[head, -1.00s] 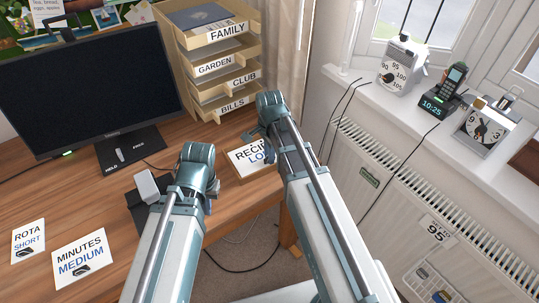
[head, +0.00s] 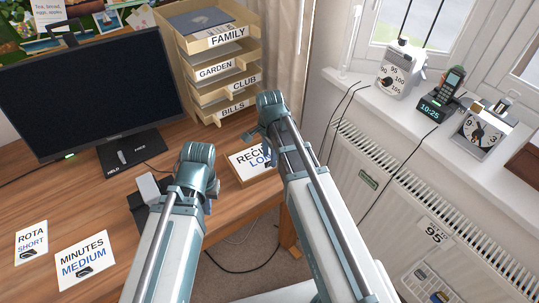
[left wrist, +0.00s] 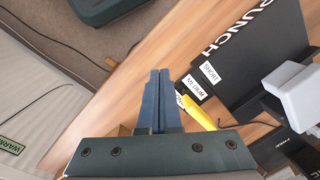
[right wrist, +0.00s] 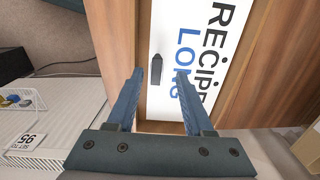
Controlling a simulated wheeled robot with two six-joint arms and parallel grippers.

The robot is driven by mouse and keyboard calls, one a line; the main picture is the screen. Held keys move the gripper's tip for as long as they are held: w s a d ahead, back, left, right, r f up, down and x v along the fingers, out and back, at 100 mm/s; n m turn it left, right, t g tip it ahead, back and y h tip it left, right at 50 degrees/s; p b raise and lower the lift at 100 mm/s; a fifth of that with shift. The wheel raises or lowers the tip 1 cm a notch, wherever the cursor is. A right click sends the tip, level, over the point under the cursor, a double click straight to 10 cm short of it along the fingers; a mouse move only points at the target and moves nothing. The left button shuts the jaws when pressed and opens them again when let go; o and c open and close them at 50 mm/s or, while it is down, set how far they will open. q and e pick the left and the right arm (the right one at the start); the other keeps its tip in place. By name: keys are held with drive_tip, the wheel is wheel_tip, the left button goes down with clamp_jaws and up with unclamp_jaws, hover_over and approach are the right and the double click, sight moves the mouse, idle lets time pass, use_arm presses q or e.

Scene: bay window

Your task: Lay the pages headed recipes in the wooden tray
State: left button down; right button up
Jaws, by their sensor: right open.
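In the right wrist view the pages (right wrist: 196,60) carry a black clip (right wrist: 156,70). My right gripper (right wrist: 160,74) is open over the pages' near end, one finger on each side of the clip. My left gripper (left wrist: 160,72) is shut with nothing between its fingers, near the desk edge.
The pale stacked trays (head: 188,72) are labelled FAMILY, GARDEN, CLUB and BILLS. A monitor (head: 85,95), ROTA SHORT pages (head: 31,241) and MINUTES MEDIUM pages (head: 86,258) are at left. A black PUNCH stand (left wrist: 255,50) is beside my left gripper. A radiator (head: 420,190) stands right.

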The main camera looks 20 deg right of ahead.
drive_tip(key=shift+r+p, duration=2.5)
drive_tip(key=shift+r, duration=0.25)
drive_tip(key=s+a+n, duration=0.5)
drive_tip(key=s+n, duration=0.2)
drive_tip(key=n, duration=0.2)
drive_tip(key=s+a+n+h, duration=0.1)
drive_tip(key=s+a+n, duration=0.4)
drive_tip(key=s+n, duration=0.2)
drive_tip(key=n, duration=0.2)
drive_tip(key=shift+s+a+n, duration=0.2)
drive_tip(key=shift+a+n, duration=0.05)
drive_tip(key=shift+n, duration=0.15)
drive_tip(key=shift+r, duration=0.1)
